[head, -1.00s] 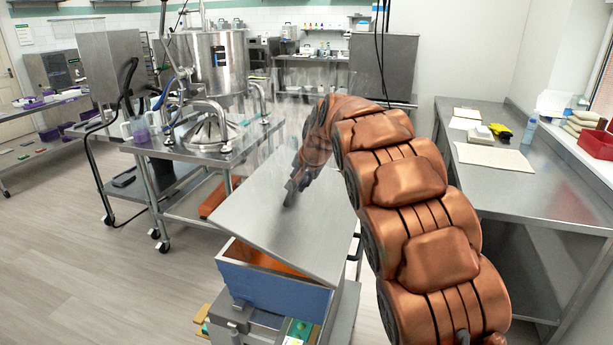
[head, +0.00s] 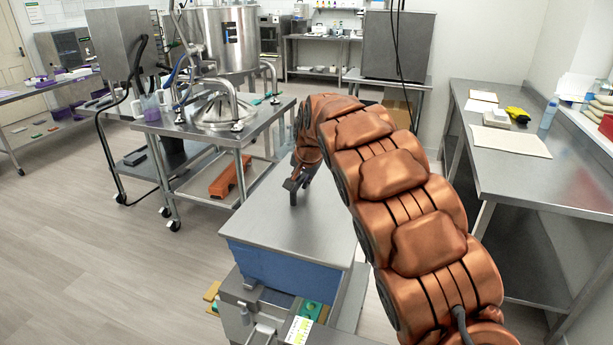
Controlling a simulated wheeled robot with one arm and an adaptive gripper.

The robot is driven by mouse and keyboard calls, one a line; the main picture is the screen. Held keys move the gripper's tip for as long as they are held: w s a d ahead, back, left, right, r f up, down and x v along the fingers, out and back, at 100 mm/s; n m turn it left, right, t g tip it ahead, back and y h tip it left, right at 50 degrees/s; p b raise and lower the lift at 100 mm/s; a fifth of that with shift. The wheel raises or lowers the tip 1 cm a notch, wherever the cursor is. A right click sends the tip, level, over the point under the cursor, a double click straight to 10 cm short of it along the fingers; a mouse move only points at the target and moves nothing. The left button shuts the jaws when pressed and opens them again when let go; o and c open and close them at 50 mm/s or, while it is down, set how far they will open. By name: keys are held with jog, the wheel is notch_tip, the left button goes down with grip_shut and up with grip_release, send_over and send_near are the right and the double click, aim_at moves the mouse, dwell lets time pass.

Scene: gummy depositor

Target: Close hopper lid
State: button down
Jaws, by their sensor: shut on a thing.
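The hopper lid (head: 285,228) is a flat grey metal panel. It lies level over the blue hopper box (head: 290,272), and no gap shows along the front edge. The inside of the hopper is hidden. My gripper (head: 293,194) points down at the lid's top face, near its far left part. Its jaws are shut at the lid; what exactly lies between the fingertips is too small to make out. My copper-coloured arm covers the lid's right side and far right corner.
A steel cart (head: 215,139) with a large steel kettle (head: 224,42) stands behind left, with an orange object (head: 227,177) on its lower shelf. A steel bench (head: 540,170) runs along the right wall. The floor at left is clear.

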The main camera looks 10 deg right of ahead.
jog(key=shift+f, duration=0.25)
jog(key=c, duration=1.3)
grip_release()
jog(key=shift+w+a+f, duration=0.1)
jog(key=shift+a, duration=0.05)
jog(key=shift+o, duration=1.1)
jog(key=shift+r, duration=0.25)
jog(key=v, duration=1.1)
jog(key=shift+s+r, duration=0.25)
jog(key=shift+r, duration=0.05)
jog(key=s+d+f+n+g, duration=0.2)
jog(key=s+d+f, duration=0.1)
jog(key=s, duration=1.3)
jog(key=s+d+f+n+g, duration=0.2)
jog(key=s+f, duration=0.4)
jog(key=s, duration=1.1)
jog(key=s+d+f+n+g+h, duration=0.1)
jog(key=s+d+f+n+g, duration=0.1)
jog(key=s, duration=1.5)
notch_tip(320, 180, down, 2)
jog(key=shift+d+f+g, duration=0.2)
jog(key=shift+d+g, duration=0.6)
